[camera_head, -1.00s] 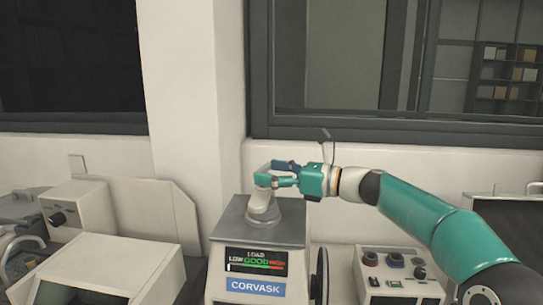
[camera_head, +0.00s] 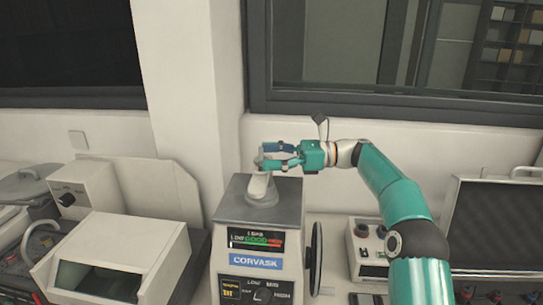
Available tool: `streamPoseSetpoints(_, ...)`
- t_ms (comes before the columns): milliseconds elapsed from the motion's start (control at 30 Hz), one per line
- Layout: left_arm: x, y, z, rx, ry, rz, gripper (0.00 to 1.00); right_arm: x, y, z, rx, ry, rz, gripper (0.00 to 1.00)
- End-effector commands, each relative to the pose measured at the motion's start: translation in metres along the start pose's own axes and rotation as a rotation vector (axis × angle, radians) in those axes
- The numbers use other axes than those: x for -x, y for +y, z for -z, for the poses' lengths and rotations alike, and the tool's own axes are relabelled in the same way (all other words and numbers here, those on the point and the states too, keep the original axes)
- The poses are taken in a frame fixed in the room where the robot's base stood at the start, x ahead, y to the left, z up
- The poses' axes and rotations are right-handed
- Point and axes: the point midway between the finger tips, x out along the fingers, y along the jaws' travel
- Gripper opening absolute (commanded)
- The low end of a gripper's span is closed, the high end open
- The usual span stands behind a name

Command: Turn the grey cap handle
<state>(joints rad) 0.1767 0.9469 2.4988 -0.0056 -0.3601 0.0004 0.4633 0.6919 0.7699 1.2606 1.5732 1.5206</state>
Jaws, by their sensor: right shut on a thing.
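The Corvask mounting press (camera_head: 257,262) stands in the middle, with a load display on its front. The pale grey cap handle (camera_head: 260,187) rises from the grey top of the press (camera_head: 288,201). My right gripper (camera_head: 270,157), teal with dark finger parts, reaches in from the right. It is shut on the upper end of the cap handle. Its fingers partly hide that end. My left gripper is not in view.
A dark handwheel (camera_head: 316,258) is on the press's right side. A control box with knobs (camera_head: 368,250) and an open dark case (camera_head: 500,228) stand to the right. A white hooded machine (camera_head: 125,245) stands to the left. A wall and windows are behind.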

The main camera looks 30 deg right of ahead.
Motion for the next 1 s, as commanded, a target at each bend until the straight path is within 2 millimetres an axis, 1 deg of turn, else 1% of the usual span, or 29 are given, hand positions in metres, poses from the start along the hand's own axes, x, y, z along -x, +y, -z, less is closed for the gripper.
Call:
streamPoseSetpoints(333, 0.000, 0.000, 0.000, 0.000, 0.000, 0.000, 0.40, 0.000, 0.001, -0.001, 0.002, 0.002, -0.002, 0.46)
streamPoseSetpoints(367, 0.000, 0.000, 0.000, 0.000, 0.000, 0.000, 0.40, 0.000, 0.001, -0.001, 0.002, 0.002, -0.002, 0.86)
streamPoseSetpoints(433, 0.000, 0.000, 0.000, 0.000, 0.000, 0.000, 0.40, 0.000, 0.001, -0.001, 0.002, 0.002, -0.002, 0.98)
streamPoseSetpoints(467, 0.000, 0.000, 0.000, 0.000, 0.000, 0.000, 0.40, 0.000, 0.001, -0.001, 0.002, 0.002, -0.002, 1.00)
streamPoseSetpoints(833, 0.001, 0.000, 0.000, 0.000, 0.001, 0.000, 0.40, 0.002, 0.000, 0.000, 0.000, 0.002, -0.002, 1.00)
streamPoseSetpoints(933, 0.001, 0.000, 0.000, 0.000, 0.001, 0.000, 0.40, 0.010, 0.000, 0.001, 0.001, 0.002, 0.001, 1.00)
streamPoseSetpoints(1000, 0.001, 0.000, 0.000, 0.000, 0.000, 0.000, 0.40, 0.018, 0.000, 0.001, 0.001, 0.002, 0.001, 1.00)
